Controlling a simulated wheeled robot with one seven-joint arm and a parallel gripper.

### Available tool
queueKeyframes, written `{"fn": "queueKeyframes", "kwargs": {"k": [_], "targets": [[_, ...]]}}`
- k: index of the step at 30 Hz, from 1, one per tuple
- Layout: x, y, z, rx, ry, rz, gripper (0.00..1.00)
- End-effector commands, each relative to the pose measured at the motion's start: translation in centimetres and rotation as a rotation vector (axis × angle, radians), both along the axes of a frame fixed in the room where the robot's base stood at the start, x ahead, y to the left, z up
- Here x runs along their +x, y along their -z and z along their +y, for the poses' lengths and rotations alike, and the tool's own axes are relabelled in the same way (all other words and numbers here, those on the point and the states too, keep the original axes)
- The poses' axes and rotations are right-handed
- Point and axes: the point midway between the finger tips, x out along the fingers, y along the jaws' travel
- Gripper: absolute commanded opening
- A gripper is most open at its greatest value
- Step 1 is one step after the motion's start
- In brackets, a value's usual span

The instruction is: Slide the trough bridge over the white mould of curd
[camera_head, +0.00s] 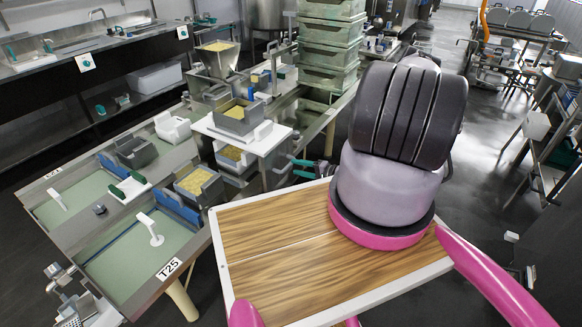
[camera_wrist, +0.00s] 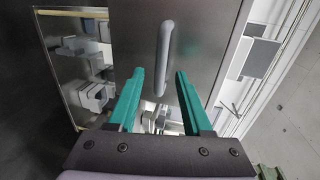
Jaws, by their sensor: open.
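My gripper (camera_wrist: 155,75) is open and empty in the wrist view, its two teal fingers apart. Beyond the fingertips, a dark grey metal panel (camera_wrist: 205,30) carries a pale upright handle (camera_wrist: 166,55), which lies in the gap between them as seen but looks apart from them. In the head view, teal fingers of my gripper (camera_head: 300,168) show right of a white-topped bridge (camera_head: 212,126), which seems to be the trough bridge and bears a grey box of curd (camera_head: 239,114).
A grey box of curd (camera_head: 198,184) stands nearer on the trough table. A white tray with green handles (camera_head: 130,187) and green trough floors (camera_head: 120,262) lie left. A metal hopper (camera_head: 217,60) and stacked green crates (camera_head: 330,50) stand behind. Floor at right is partly clear.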

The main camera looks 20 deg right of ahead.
Motion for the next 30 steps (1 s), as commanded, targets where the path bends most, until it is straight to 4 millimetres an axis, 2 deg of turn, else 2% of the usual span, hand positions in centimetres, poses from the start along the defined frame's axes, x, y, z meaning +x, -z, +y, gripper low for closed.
{"fn": "queueKeyframes", "kwargs": {"k": [6, 12, 27, 30], "targets": [[-3.2, -0.9, -2.6, 0.000, 0.002, 0.000, 0.50], [-4.7, -1.3, -3.6, 0.000, 0.000, 0.000, 0.50], [-4.8, -1.3, -3.7, -0.001, -0.001, 0.000, 0.50], [-4.6, -1.8, -3.8, -0.003, -0.012, -0.001, 0.50]]}}
